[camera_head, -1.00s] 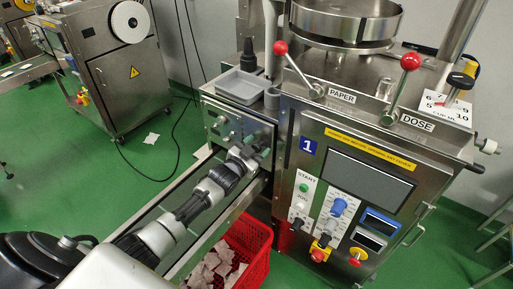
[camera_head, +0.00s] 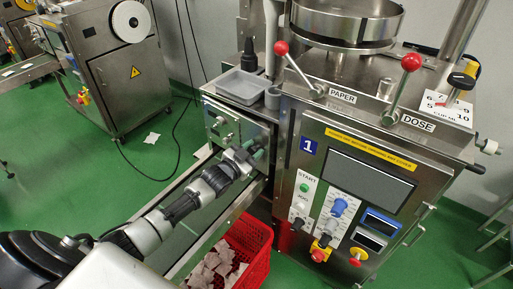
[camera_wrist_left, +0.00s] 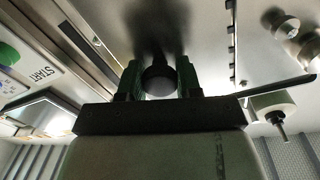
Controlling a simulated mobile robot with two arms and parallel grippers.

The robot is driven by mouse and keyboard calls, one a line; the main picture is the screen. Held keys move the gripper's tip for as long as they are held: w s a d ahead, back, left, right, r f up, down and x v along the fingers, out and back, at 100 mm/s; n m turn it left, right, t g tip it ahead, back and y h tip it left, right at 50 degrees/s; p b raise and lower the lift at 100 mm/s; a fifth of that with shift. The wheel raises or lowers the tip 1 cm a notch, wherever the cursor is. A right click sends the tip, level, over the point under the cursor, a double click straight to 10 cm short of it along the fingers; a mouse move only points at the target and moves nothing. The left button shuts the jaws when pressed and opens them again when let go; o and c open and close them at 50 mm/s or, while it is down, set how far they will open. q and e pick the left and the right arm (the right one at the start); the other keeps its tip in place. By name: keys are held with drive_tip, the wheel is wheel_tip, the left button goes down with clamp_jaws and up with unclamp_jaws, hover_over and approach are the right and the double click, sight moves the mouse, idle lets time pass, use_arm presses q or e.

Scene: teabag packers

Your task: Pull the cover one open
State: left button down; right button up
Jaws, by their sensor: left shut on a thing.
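The machine marked 1 stands at the centre right. Its cover, a steel panel (camera_head: 232,128) on its left side, faces my left arm and looks flat against the machine; I cannot tell if there is a small gap. My left gripper (camera_head: 256,156) is at the lower right part of this panel. In the left wrist view my left gripper (camera_wrist_left: 159,80) has its green fingers shut around a dark round knob (camera_wrist_left: 159,79) in front of the steel panel. A row of hinge-like bits (camera_wrist_left: 232,45) shows to the right. My right gripper is not in view.
A conveyor rail (camera_head: 215,222) runs below my left arm, and a red crate (camera_head: 262,262) with teabags stands on the floor beside it. A grey tray (camera_head: 241,86) sits on top of the machine. Red-knobbed levers (camera_head: 411,62) stand up from it.

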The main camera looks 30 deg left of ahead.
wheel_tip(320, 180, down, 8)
drive_tip(key=b, duration=0.8)
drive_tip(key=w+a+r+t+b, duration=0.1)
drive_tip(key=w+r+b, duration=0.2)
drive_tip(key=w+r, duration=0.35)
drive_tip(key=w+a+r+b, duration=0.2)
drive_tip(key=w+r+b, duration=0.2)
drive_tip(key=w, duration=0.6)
use_arm(q)
drive_tip(key=s+a+m+g+h+b, duration=0.4)
drive_tip(key=s+a+m+g+h, duration=0.9)
drive_tip(key=s+a, duration=0.4)
drive_tip(key=a, duration=0.4)
drive_tip(key=shift+s+a+g+h+b, duration=0.2)
drive_tip(key=shift+g+h+b, duration=0.1)
drive_tip(key=shift+h, duration=0.1)
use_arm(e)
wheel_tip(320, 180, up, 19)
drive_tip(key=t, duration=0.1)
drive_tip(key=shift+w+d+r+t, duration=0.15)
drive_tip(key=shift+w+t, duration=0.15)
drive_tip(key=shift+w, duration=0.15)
use_arm(q)
drive_tip(key=c, duration=0.8)
unclamp_jaws()
drive_tip(key=shift+o, duration=0.2)
